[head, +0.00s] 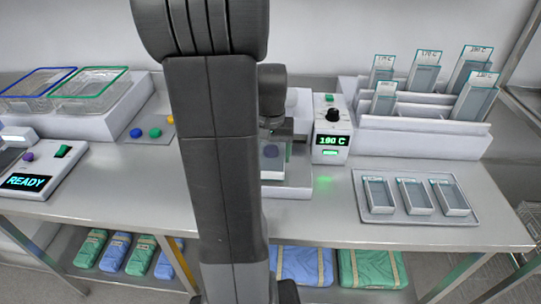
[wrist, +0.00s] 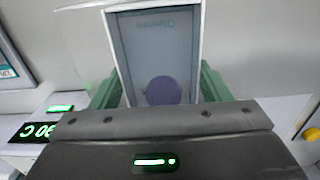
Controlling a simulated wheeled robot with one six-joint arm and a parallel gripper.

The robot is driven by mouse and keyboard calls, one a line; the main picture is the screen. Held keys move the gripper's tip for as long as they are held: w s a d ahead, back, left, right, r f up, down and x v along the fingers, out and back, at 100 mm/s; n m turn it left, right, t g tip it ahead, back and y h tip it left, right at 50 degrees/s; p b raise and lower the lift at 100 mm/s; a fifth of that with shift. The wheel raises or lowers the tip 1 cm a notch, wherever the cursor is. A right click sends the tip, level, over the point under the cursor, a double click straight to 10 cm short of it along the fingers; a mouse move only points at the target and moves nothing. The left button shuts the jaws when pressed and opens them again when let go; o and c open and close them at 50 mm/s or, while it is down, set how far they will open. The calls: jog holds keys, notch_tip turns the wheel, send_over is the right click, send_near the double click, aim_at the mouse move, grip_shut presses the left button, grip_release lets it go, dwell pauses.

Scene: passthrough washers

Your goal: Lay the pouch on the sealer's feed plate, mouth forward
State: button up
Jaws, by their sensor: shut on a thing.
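The pouch (wrist: 157,50) is a clear, pale-edged packet with a purple disc inside, near its lower end in the wrist view. My gripper (wrist: 160,88) is shut on the pouch, with a green finger on each side of it. In the head view the pouch (head: 270,165) and my gripper (head: 274,132) are partly hidden behind my arm. They are over the sealer's white feed plate (head: 293,186); I cannot tell if the pouch touches it. The sealer's control box (head: 331,140) reads 190 C and has a black knob.
A white rack (head: 415,138) of pouches stands at the back right. A tray (head: 377,215) with several flat pouches lies in front of it. At the left are a READY device (head: 40,170), clear bins (head: 80,92) and coloured discs (head: 155,132). Wrapped packs lie on the lower shelf.

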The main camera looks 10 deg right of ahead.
aim_at(271, 154)
jog(key=shift+f, duration=0.75)
jog(key=shift+f, duration=0.15)
jog(key=o, duration=1)
notch_tip(271, 154, up, 12)
